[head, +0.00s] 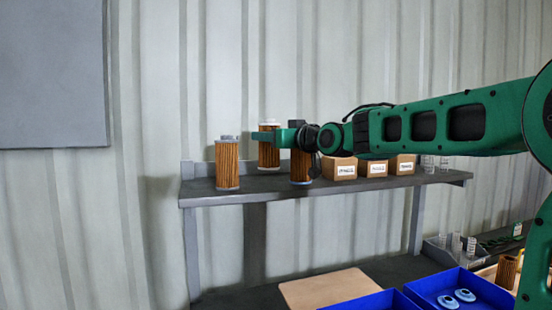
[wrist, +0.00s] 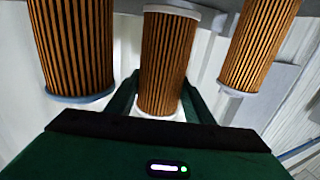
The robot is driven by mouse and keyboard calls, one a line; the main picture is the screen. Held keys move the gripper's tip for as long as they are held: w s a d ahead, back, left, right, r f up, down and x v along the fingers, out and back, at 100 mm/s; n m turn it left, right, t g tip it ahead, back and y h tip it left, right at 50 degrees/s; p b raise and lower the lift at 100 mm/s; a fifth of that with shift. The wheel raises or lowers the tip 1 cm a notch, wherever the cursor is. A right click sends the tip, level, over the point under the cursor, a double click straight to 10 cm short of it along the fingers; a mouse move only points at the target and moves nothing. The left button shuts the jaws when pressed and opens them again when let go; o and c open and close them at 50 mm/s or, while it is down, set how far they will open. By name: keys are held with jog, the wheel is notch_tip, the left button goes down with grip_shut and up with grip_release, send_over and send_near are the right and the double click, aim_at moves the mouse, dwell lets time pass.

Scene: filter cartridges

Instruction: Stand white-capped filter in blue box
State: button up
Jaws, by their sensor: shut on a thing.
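The white-capped filter (head: 268,154) is an upright pleated brown cylinder at the shelf, between two other filters. My gripper (head: 277,136) comes in from the right and is shut on it near its upper part. In the wrist view, the white-capped filter (wrist: 164,62) sits between the two fingers of my gripper (wrist: 160,95). I cannot tell whether its base touches the shelf. A blue box (head: 367,301) shows at the bottom edge, mostly cut off. Another blue box (head: 482,287) beside it holds two small blue-and-white parts (head: 456,299).
A grey-capped filter (head: 228,165) stands left and a blue-capped filter (head: 300,168) stands right, both close to my gripper. Cardboard boxes (head: 376,168) line the shelf (head: 245,195) further right. A tan board (head: 325,288) lies below, left of the blue boxes.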

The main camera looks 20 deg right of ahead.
aim_at(275, 152)
jog(key=shift+f, duration=2.15)
jog(key=shift+f, duration=0.1)
jog(key=o, duration=0.9)
jog(key=shift+s, duration=0.15)
jog(key=v, duration=1.1)
jog(key=shift+s+d, duration=0.1)
jog(key=shift+s, duration=0.25)
